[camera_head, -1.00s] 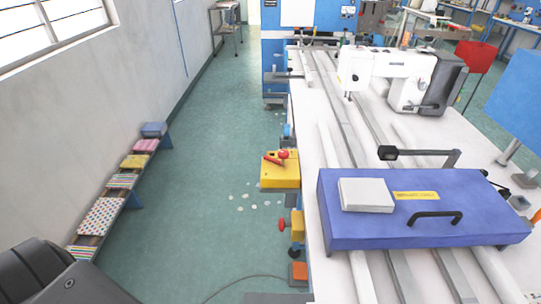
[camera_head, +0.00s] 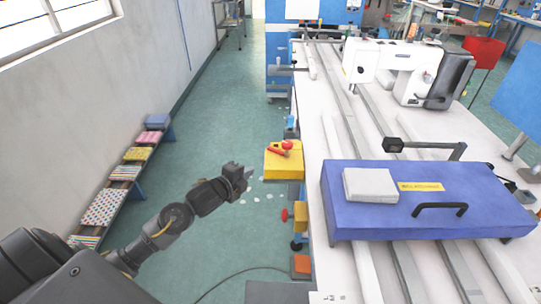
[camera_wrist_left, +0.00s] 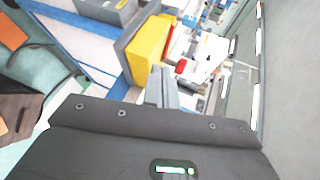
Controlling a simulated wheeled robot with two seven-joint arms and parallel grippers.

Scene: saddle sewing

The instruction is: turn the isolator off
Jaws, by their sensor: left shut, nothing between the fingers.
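The isolator is a yellow box (camera_head: 284,165) with a red handle (camera_head: 284,147) on its top, at the left edge of the white table. My left gripper (camera_head: 245,172) is shut and empty, in the air to the left of the yellow box and apart from it. In the left wrist view the yellow box (camera_wrist_left: 150,48) lies beyond the shut fingers (camera_wrist_left: 162,88), with the red handle (camera_wrist_left: 181,66) at its right. My right gripper is not in view.
A blue case (camera_head: 420,215) with a black handle lies on the white table, right of the isolator. Below the isolator, a red knob (camera_head: 284,214) sticks out from the table side. A low bench (camera_head: 125,172) with coloured swatches runs along the left wall.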

